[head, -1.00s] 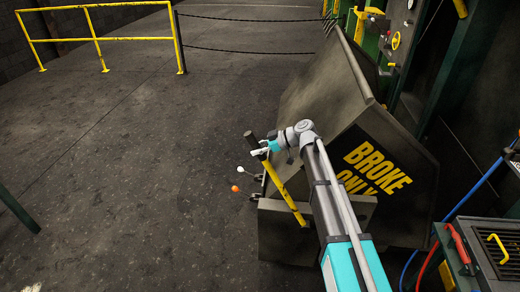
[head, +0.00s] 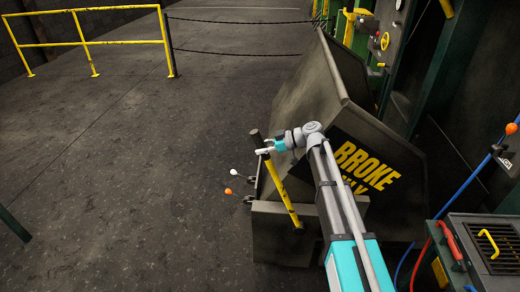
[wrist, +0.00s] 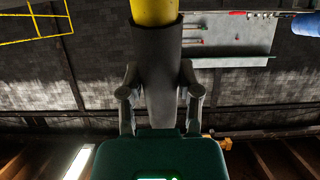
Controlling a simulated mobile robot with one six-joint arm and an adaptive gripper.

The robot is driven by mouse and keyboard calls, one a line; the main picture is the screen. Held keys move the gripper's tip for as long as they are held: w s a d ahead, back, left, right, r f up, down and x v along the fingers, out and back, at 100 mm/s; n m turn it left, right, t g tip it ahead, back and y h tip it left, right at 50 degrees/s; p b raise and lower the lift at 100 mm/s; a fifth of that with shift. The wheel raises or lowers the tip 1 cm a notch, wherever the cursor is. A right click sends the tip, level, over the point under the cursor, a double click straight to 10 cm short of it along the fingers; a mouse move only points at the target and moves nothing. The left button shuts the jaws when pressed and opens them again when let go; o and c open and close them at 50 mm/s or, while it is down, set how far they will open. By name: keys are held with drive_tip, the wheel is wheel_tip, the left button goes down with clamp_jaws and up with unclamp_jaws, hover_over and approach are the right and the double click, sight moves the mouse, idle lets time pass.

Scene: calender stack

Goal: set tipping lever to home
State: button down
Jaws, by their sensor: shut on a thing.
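The tipping lever (head: 283,194) is a yellow bar with black marks and a dark grip at its top. It stands at the left side of the dark tipping bin (head: 312,90) marked "BROKE", and leans to the left at its top. My gripper (head: 264,149) is shut on the lever near its dark grip, from the right. In the wrist view the two fingers (wrist: 160,92) sit on either side of the dark grip (wrist: 160,45), with the yellow bar (wrist: 153,11) beyond. The lever's foot is by the bin's base.
Two small knobs, one white (head: 234,172) and one orange (head: 228,191), stick out left of the bin base. A yellow railing (head: 90,42) stands at the back left. A machine panel (head: 388,35) and hoses are at the right.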

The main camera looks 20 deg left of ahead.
drive_tip(key=shift+w+d+r, duration=0.2)
drive_tip(key=shift+w+d, duration=0.15)
idle(0.3)
drive_tip(key=shift+w+d+r+y, duration=0.15)
drive_tip(key=shift+d+y, duration=0.05)
drive_tip(key=shift+d, duration=0.25)
drive_tip(key=shift+w+d+r+y, duration=0.1)
drive_tip(key=shift+d+r+y, duration=0.1)
drive_tip(key=shift+d, duration=0.25)
drive_tip(key=c, duration=0.7)
unclamp_jaws()
drive_tip(key=o, duration=0.5)
drive_tip(key=shift+f, duration=0.15)
drive_tip(key=shift+s, duration=0.1)
drive_tip(key=a+r+p, duration=0.1)
drive_tip(key=r+p, duration=0.1)
drive_tip(key=a+r+p, duration=0.2)
drive_tip(key=r+p, duration=0.1)
drive_tip(key=s+a+r+p, duration=0.1)
drive_tip(key=r+p, duration=0.1)
drive_tip(key=shift+s+a+r, duration=0.1)
drive_tip(key=shift+a+r, duration=0.05)
drive_tip(key=shift+r, duration=0.1)
drive_tip(key=shift+a+r+p, duration=0.25)
drive_tip(key=shift+r+p, duration=0.05)
drive_tip(key=shift+p, duration=0.15)
